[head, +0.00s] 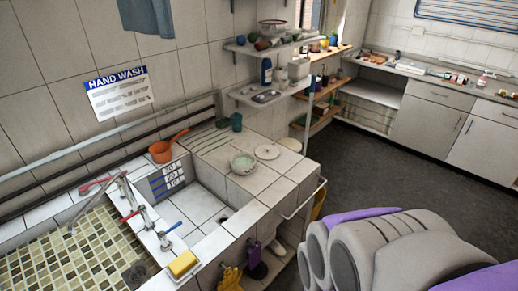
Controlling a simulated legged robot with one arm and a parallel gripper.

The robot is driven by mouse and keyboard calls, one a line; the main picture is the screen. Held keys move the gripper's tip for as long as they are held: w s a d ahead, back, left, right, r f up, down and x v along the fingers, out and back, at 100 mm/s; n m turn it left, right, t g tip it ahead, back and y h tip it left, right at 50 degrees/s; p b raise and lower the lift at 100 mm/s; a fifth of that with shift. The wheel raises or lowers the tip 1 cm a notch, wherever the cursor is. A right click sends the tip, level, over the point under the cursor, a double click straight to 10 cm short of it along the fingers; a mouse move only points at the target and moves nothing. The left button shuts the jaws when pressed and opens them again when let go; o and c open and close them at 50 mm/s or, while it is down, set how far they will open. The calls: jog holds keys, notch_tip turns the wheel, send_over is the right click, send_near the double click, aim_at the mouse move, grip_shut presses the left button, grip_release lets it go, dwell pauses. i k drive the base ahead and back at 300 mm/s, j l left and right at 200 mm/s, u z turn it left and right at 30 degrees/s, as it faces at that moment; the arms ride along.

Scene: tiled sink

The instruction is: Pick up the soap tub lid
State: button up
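A flat white disc (267,151), which looks like the soap tub lid, lies on the tiled counter right of the sink. A round whitish tub (243,163) with pale green contents stands open just left of it, apart from it. Another pale round item (290,144) sits to the right of the disc near the counter's back edge; I cannot tell what it is. Grey and purple parts of my own body fill the lower right, away from the counter. My gripper's fingers do not show.
An orange pan (162,152) and a green mug (236,122) stand at the back of the counter. A yellow sponge (183,264) lies by the taps. Shelves (270,95) with bottles overhang behind the disc. Dark floor (375,165) is clear right of the counter.

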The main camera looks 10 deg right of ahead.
aim_at(264, 152)
jog(key=i+l+z, duration=0.15)
jog(key=z, duration=0.3)
jog(key=i+l+z, duration=0.1)
jog(key=z, duration=0.3)
jog(key=i+z, duration=0.25)
jog(key=z, duration=0.2)
jog(key=i+l+z, duration=0.15)
jog(key=i+z, duration=0.2)
jog(key=i, duration=1.1)
jog(key=i+u, duration=0.6)
jog(key=u, duration=0.2)
jog(key=i+u, duration=0.4)
jog(key=i+l+u, duration=0.15)
jog(key=u, duration=0.25)
jog(key=i+u, duration=0.1)
jog(key=u, duration=0.3)
jog(key=i+u, duration=0.1)
jog(key=u, duration=0.3)
jog(key=i+u, duration=0.15)
jog(key=u, duration=0.3)
jog(key=l+u, duration=0.1)
jog(key=u, duration=0.3)
jog(key=i+l+u, duration=0.15)
jog(key=u, duration=0.25)
